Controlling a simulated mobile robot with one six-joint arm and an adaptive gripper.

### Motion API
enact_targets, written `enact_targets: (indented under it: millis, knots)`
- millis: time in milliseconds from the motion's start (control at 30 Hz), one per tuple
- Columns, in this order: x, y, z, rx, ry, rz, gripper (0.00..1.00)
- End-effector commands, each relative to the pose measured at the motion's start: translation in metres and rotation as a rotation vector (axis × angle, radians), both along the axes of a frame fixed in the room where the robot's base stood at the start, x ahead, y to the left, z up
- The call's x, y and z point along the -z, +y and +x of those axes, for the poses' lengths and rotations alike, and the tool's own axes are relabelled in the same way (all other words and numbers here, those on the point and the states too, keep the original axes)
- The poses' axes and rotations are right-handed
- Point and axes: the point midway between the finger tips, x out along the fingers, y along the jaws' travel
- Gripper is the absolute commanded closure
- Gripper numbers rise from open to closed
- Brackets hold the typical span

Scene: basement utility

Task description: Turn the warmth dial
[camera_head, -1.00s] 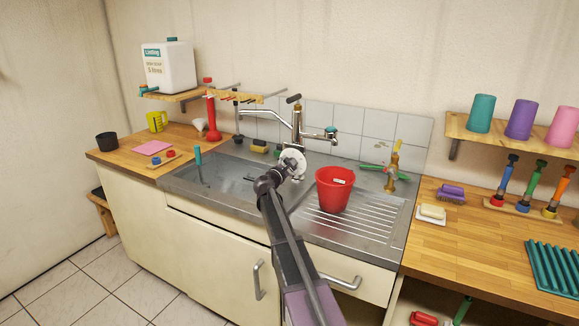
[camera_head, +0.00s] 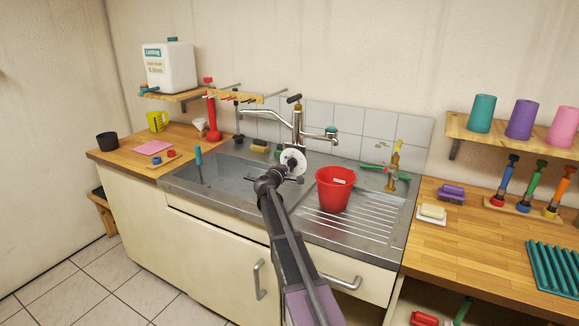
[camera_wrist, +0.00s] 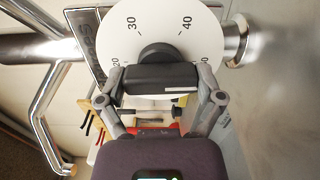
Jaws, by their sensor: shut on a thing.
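The warmth dial is a white disc (camera_wrist: 158,18) with 20, 30 and 40 printed on it and a black grip bar (camera_wrist: 160,79) across its middle. In the wrist view my gripper (camera_wrist: 161,88) has one finger at each end of the bar and is shut on it. My fingers hide the lower part of the disc, and I cannot see a pointer mark.
A red bucket (camera_head: 334,195) stands on the drainer just right of my gripper.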

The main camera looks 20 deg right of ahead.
Motion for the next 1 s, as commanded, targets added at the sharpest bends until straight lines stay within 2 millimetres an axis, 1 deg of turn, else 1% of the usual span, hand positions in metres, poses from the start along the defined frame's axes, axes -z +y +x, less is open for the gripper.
enact_targets:
  millis: [200,567,600,633,1000]
  knots:
    - [-0.0002,-0.0015,0.0004,0.002,-0.034,0.025,0.62]
    - [-0.0002,-0.0019,0.0003,0.002,-0.036,0.027,0.62]
    - [-0.0002,-0.0019,0.0003,0.002,-0.036,0.027,0.06]
    - [-0.0002,-0.0018,0.0003,0.002,-0.036,0.027,0.0]
    - [-0.0001,-0.001,-0.0001,0.001,-0.035,0.027,0.0]
